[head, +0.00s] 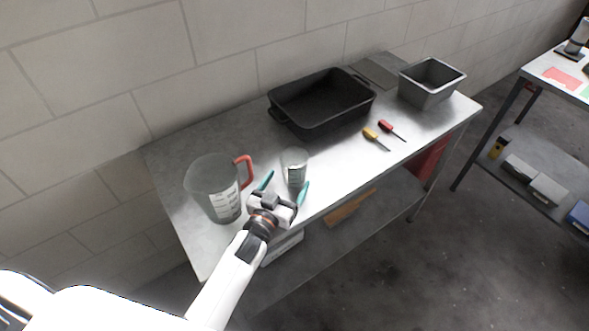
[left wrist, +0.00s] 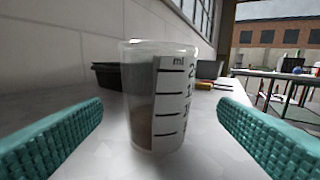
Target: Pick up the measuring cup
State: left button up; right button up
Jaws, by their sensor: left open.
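A small clear measuring cup (head: 294,162) with a marked scale stands upright on the metal table near its front edge. In the left wrist view the measuring cup (left wrist: 158,95) is centred, its "ml" scale facing right of centre. My left gripper (head: 286,185) is open and empty in front of the cup, with its teal fingers (left wrist: 160,135) apart to the left and right of it. I see no finger touching the cup. A larger clear measuring jug (head: 215,188) with a red handle stands to the left. My right gripper is not in view.
A black roasting pan (head: 320,102) stands behind the cup, with a grey loaf tin (head: 431,83) farther right. A yellow screwdriver (head: 372,136) and a red screwdriver (head: 390,129) lie on the table (head: 335,172). A wall runs along the back.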

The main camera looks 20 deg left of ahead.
aim_at(299, 161)
pick_arm(q)
jog(key=w, duration=0.7)
jog(key=shift+w+d+f+p, duration=0.2)
jog(key=shift+d+f+p, duration=0.05)
jog(key=shift+d+p, duration=0.1)
jog(key=shift+s, duration=0.1)
jog(key=shift+c, duration=0.4)
jog(key=c, duration=1)
jog(key=shift+r, duration=0.15)
